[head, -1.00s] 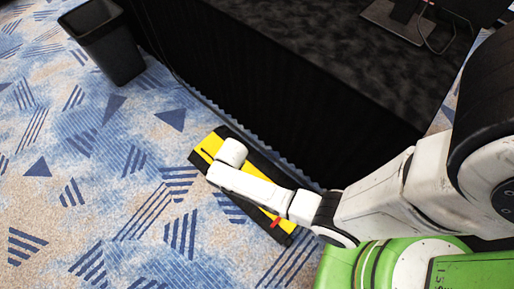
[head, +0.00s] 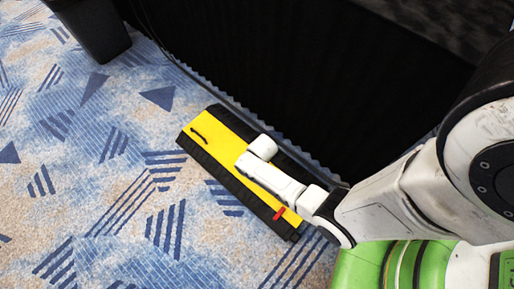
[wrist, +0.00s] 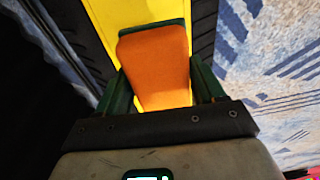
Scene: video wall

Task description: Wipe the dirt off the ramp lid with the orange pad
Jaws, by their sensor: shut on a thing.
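The ramp is a long black cable ramp (head: 235,186) lying on the carpet, with a yellow lid (head: 222,150) along its middle. A dark, thin mark of dirt (head: 199,135) is on the lid near its far-left end. My arm covers the lid's middle and near part in the head view, where my gripper and the pad are hidden. In the wrist view my gripper (wrist: 160,78) is shut on the orange pad (wrist: 155,60), whose dark green edge shows at the far end. The pad is over the yellow lid; I cannot tell whether it touches.
A red tab (head: 279,213) sits at the near end of the ramp. A table with a black cloth (head: 300,75) stands close along the ramp's right side. A dark bin (head: 96,28) stands at the upper left. Patterned carpet (head: 90,170) to the left is clear.

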